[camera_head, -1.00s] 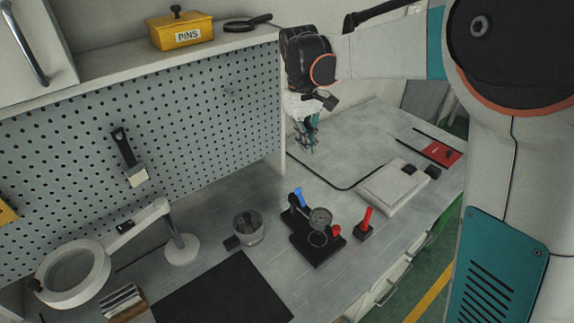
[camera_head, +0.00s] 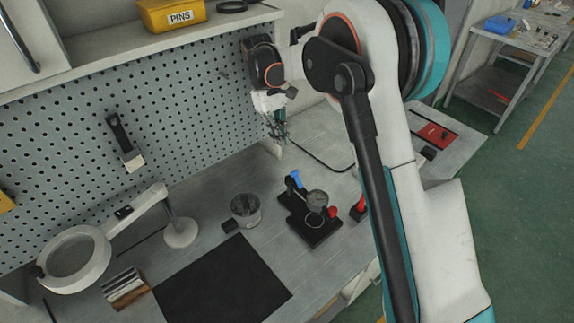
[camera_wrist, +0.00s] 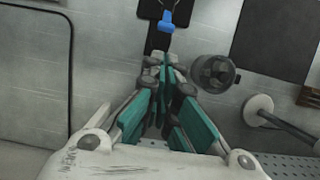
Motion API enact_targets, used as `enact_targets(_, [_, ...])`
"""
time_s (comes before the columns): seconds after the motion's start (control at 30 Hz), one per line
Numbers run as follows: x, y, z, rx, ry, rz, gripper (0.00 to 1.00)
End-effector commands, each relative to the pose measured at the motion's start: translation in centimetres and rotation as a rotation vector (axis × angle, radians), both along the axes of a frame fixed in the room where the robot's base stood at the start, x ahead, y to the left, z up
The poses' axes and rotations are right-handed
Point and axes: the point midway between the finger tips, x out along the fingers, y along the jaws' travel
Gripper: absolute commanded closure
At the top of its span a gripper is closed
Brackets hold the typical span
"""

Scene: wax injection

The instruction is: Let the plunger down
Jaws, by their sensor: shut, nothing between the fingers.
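The wax injection press, a black stand (camera_head: 310,229) with a round grey pot (camera_head: 317,199), stands on the bench in the head view. Its blue-handled lever (camera_head: 296,179) is at the back left of the stand. A red knob (camera_head: 333,212) is at its right. In the wrist view the blue handle (camera_wrist: 167,22) lies just ahead of the fingertips, with part of the black stand (camera_wrist: 157,38) showing. I cannot make out the plunger itself. My gripper (camera_head: 281,142) is shut and empty, above the bench behind the press; it also shows in the wrist view (camera_wrist: 165,72), apart from the handle.
A grey metal cup (camera_head: 245,209) stands left of the press and a black mat (camera_head: 222,282) lies in front. A magnifier lamp (camera_head: 75,262) is at the left. The pegboard (camera_head: 60,150) rises behind. My arm partly hides a red-handled tool (camera_head: 358,209).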

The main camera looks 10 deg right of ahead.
Motion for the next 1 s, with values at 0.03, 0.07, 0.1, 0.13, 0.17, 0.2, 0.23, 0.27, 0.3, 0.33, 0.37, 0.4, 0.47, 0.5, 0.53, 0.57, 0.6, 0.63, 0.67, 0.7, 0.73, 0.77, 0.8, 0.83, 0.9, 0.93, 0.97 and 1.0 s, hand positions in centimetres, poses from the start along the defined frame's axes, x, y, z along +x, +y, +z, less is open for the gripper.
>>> enact_targets(0.03, [0.0,0.0,0.0,0.0,0.0,0.0,1.0])
enact_targets(0.07, [0.0,0.0,0.0,0.0,0.0,0.0,1.0])
enact_targets(0.1, [0.0,0.0,0.0,0.001,-0.001,0.0,1.0])
enact_targets(0.13, [0.0,0.0,0.0,0.001,-0.001,0.0,1.0])
enact_targets(0.17, [0.0,0.0,0.0,0.001,-0.001,0.0,1.0])
enact_targets(0.2, [0.0,0.0,-0.1,0.001,-0.001,0.0,1.0])
enact_targets(0.23, [-0.1,-0.1,-0.2,0.001,-0.001,0.0,1.0])
enact_targets(0.27, [-0.1,-0.1,-0.4,0.001,-0.001,0.0,1.0])
enact_targets(0.3, [-0.2,-0.1,-0.7,0.001,-0.001,0.0,1.0])
enact_targets(0.33, [-0.3,-0.2,-1.0,0.001,-0.001,0.0,1.0])
enact_targets(0.37, [-0.4,-0.3,-1.4,0.001,-0.001,0.0,1.0])
enact_targets(0.4, [-0.5,-0.4,-2.0,0.001,-0.001,0.0,1.0])
enact_targets(0.47, [-0.8,-0.6,-3.0,0.001,-0.001,0.0,1.0])
enact_targets(0.5, [-1.0,-0.7,-3.7,0.001,-0.001,0.0,1.0])
enact_targets(0.53, [-1.2,-0.8,-4.2,0.001,-0.001,0.0,1.0])
enact_targets(0.57, [-1.3,-0.9,-4.7,0.001,-0.001,0.0,1.0])
enact_targets(0.6, [-1.5,-1.1,-5.4,0.001,-0.001,0.0,1.0])
enact_targets(0.63, [-1.7,-1.2,-5.9,0.001,-0.001,0.0,1.0])
enact_targets(0.67, [-1.8,-1.2,-6.3,0.001,-0.001,0.0,1.0])
enact_targets(0.7, [-2.0,-1.4,-6.9,0.001,-0.001,0.0,1.0])
enact_targets(0.73, [-2.1,-1.5,-7.3,0.001,-0.001,0.0,1.0])
enact_targets(0.77, [-2.2,-1.5,-7.7,0.001,-0.001,0.0,1.0])
enact_targets(0.8, [-2.3,-1.6,-8.1,0.001,-0.001,0.0,1.0])
enact_targets(0.83, [-2.4,-1.7,-8.4,0.0,-0.001,-0.001,1.0])
enact_targets(0.9, [-2.6,-1.8,-8.9,0.0,-0.001,-0.001,1.0])
enact_targets(0.93, [-2.6,-1.8,-9.0,0.0,-0.001,-0.001,1.0])
enact_targets(0.97, [-2.7,-1.9,-9.2,0.0,-0.001,-0.001,1.0])
enact_targets(1.0, [-2.7,-1.9,-9.3,0.0,-0.001,-0.001,1.0])
